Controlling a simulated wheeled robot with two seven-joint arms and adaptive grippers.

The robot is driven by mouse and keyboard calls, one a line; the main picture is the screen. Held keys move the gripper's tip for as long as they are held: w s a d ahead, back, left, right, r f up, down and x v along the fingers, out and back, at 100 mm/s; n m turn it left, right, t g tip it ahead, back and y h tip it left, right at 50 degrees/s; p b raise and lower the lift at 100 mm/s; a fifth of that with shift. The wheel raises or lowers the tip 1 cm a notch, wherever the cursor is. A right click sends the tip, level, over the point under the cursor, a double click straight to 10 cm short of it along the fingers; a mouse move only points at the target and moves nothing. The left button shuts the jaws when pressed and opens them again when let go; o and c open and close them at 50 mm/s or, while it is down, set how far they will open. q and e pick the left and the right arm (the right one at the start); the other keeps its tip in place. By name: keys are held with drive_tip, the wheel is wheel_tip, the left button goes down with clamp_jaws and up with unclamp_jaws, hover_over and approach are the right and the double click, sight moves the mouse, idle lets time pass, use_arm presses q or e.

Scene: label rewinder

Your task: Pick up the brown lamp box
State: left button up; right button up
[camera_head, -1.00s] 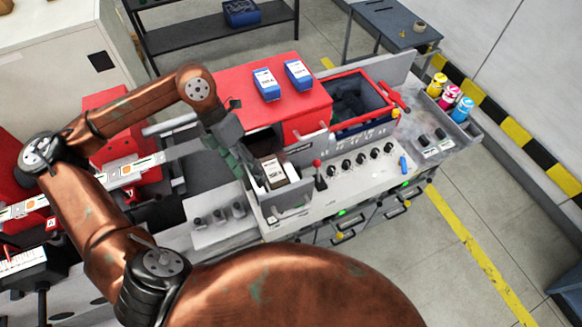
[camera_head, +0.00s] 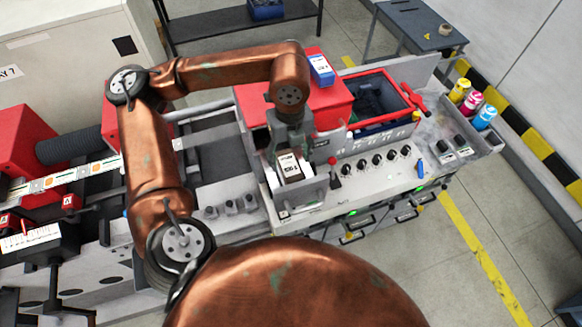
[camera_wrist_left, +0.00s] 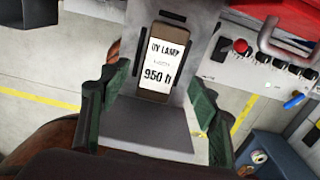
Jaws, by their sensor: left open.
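The brown lamp box (camera_head: 289,168) has a white label and sits in a grey holder on the machine. My left gripper (camera_head: 291,153) is just above and behind the box in the head view. In the left wrist view its two green fingers (camera_wrist_left: 158,112) are spread wide, one on each side of the box's line, with nothing between them gripped. My right gripper is not in view.
A row of black knobs (camera_head: 376,160) lies further right. A red-rimmed bin (camera_head: 370,100) is at the back.

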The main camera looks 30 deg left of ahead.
sight(289, 165)
use_arm(q)
drive_tip(key=f, duration=0.1)
drive_tip(key=f+p, duration=0.1)
drive_tip(key=f, duration=0.1)
drive_tip(key=f+p, duration=0.1)
drive_tip(key=shift+w+a+f, duration=0.1)
drive_tip(key=shift+a+f, duration=0.05)
drive_tip(key=shift+a, duration=0.1)
drive_tip(key=shift+f, duration=0.3)
drive_tip(key=shift+c, duration=0.4)
drive_tip(key=c, duration=1.4)
